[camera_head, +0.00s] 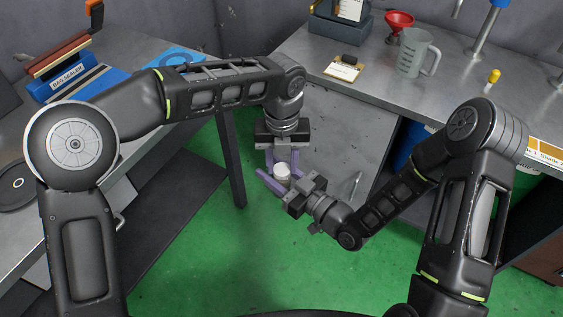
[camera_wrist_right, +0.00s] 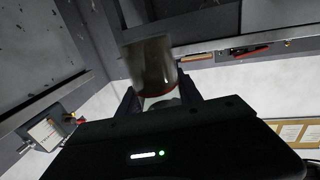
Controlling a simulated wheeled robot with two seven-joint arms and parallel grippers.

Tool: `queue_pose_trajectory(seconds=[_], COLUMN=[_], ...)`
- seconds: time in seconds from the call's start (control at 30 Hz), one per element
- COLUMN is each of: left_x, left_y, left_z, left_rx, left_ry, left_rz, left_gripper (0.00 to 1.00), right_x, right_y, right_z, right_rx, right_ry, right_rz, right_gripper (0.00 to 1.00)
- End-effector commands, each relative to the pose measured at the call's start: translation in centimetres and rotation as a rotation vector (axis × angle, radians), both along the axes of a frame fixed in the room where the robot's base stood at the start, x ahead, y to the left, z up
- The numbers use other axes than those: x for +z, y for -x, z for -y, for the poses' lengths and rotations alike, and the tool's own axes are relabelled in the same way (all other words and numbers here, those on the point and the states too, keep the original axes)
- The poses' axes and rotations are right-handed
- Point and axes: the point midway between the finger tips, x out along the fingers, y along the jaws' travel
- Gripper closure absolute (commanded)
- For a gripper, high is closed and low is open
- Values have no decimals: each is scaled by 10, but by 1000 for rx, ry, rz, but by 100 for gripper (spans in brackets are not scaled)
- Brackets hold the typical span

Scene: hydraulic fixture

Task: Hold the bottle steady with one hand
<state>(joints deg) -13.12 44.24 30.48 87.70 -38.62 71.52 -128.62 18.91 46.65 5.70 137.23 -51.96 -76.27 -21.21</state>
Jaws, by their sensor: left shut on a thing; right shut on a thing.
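A small bottle with a round white top (camera_head: 282,171) is held in the air between my two arms, above the green floor. My left gripper (camera_head: 281,162) reaches it from the back, its purple fingers shut on it. My right gripper (camera_head: 284,182) comes in from the lower right and is also shut on it, one purple finger showing at its left side. In the right wrist view a greyish cylinder (camera_wrist_right: 150,62) with a clearer lower part stands between the dark fingers (camera_wrist_right: 160,97). Most of the bottle's body is hidden in the head view.
Open green floor (camera_head: 215,255) lies below the grippers.

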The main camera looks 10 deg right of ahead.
Motion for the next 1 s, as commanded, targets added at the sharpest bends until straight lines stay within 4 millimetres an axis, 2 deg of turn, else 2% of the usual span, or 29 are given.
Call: queue_pose_trajectory(seconds=[0.07, 0.1, 0.33, 0.67, 1.0], left_x=[1, 1, 0, 5, 42], left_y=[0, 0, 0, 0, 0], left_z=[0, 0, 0, 0, 0], left_rx=[2, 2, 4, 5, 5], left_ry=[1, 1, 0, 1, 0], left_rz=[2, 2, 1, 2, 1], left_gripper=[100, 60, 41, 41, 41], right_x=[0, 0, 0, 0, 0], right_y=[0, 0, 0, 0, 0], right_z=[0, 0, 0, 0, 0], right_rx=[0, 0, 0, 0, 0], right_ry=[1, 1, 0, -1, -1], right_rz=[-1, -1, 0, 1, 1], right_gripper=[100, 100, 100, 100, 100])
